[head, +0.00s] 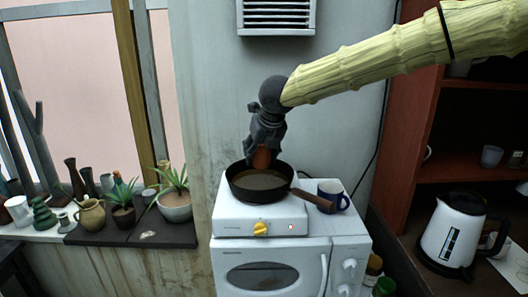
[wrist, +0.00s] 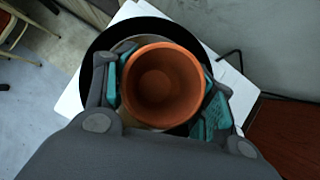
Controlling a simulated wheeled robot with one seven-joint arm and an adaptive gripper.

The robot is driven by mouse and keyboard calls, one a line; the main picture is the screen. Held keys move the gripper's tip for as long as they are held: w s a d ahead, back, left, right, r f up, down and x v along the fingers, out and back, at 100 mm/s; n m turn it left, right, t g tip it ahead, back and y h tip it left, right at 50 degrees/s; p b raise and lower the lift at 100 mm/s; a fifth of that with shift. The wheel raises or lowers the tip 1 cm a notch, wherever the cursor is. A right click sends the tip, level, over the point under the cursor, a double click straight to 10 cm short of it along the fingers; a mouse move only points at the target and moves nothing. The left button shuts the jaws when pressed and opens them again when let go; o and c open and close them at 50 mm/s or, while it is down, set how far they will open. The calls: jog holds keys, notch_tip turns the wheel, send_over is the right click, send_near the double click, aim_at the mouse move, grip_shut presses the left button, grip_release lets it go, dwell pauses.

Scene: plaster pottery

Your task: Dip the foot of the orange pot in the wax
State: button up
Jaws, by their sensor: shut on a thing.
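My gripper (head: 264,147) points down over the black pan (head: 240,190). It is shut on the orange pot (wrist: 163,85), with teal-padded fingers on both sides of it in the wrist view. In the head view the lower part of the orange pot (head: 262,159) shows below the fingers, just above or inside the pan's far rim. The pan holds a flat brownish wax (head: 262,181) and stands on a white hot plate (head: 232,214). I cannot tell whether the pot's foot touches the wax.
The pan's brown handle (head: 312,198) points right, close to a dark blue mug (head: 332,194). The hot plate stands on a white oven (head: 270,268). Pots and plants line the sill at left. A white kettle (head: 450,235) stands on the right shelf.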

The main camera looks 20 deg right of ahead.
aim_at(260, 168)
jog(key=shift+s+f, duration=0.3)
jog(key=shift+f, duration=0.1)
jog(key=shift+a+f+b, duration=0.15)
jog(key=shift+f+b, duration=0.1)
jog(key=shift+b, duration=0.2)
jog(key=shift+b+x, duration=0.3)
jog(key=shift+x, duration=0.6)
jog(key=shift+s+f+b, duration=0.4)
jog(key=shift+f+b, duration=0.05)
jog(key=shift+f, duration=0.35)
jog(key=shift+w+f, duration=0.2)
jog(key=shift+f, duration=0.25)
jog(key=shift+s+r, duration=0.1)
jog(key=shift+s, duration=0.05)
jog(key=shift+f, duration=0.6)
dwell(1.1)
